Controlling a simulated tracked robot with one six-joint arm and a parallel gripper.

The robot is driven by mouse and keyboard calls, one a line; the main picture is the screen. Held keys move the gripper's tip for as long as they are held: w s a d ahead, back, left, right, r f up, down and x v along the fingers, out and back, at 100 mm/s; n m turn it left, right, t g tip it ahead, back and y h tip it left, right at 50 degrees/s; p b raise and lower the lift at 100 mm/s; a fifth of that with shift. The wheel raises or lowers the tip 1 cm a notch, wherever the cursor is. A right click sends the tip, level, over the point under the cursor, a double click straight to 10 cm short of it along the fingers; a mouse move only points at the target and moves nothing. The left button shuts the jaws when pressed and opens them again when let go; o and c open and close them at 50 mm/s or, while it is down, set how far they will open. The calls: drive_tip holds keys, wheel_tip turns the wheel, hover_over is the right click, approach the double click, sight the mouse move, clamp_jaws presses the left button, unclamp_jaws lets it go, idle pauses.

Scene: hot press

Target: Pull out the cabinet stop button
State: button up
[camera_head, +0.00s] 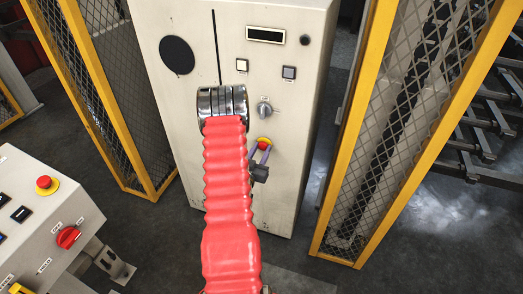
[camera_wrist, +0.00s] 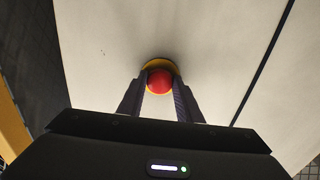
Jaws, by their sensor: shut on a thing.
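The cabinet stop button (camera_head: 263,142) is a red knob on a yellow ring, low on the front of the beige cabinet (camera_head: 225,185). It also shows in the wrist view, the red knob (camera_wrist: 160,82) in front of its yellow ring. My gripper (camera_head: 261,154) is at the button, and in the wrist view its two dark fingers (camera_wrist: 160,92) lie on either side of the red knob, shut on it. Part of the knob and ring is hidden by the fingers. I cannot tell whether the button is pressed in or out.
The cabinet also carries a rotary switch (camera_head: 264,108), two square buttons, a small display (camera_head: 266,35) and a round dark disc (camera_head: 177,55). Yellow-framed mesh fences stand left (camera_head: 100,90) and right (camera_head: 375,130). A control console (camera_head: 35,225) with another red button (camera_head: 47,185) is at lower left.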

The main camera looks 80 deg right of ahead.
drive_tip(key=shift+a, duration=0.1)
clamp_jaws()
drive_tip(key=shift+a, duration=0.55)
drive_tip(key=o, duration=1.2)
unclamp_jaws()
drive_tip(key=shift+a, duration=0.1)
drive_tip(key=w+a, duration=0.1)
drive_tip(key=a, duration=1.2)
drive_tip(key=shift+w+a, duration=0.2)
drive_tip(key=shift+a, duration=0.05)
drive_tip(key=shift+f, duration=0.15)
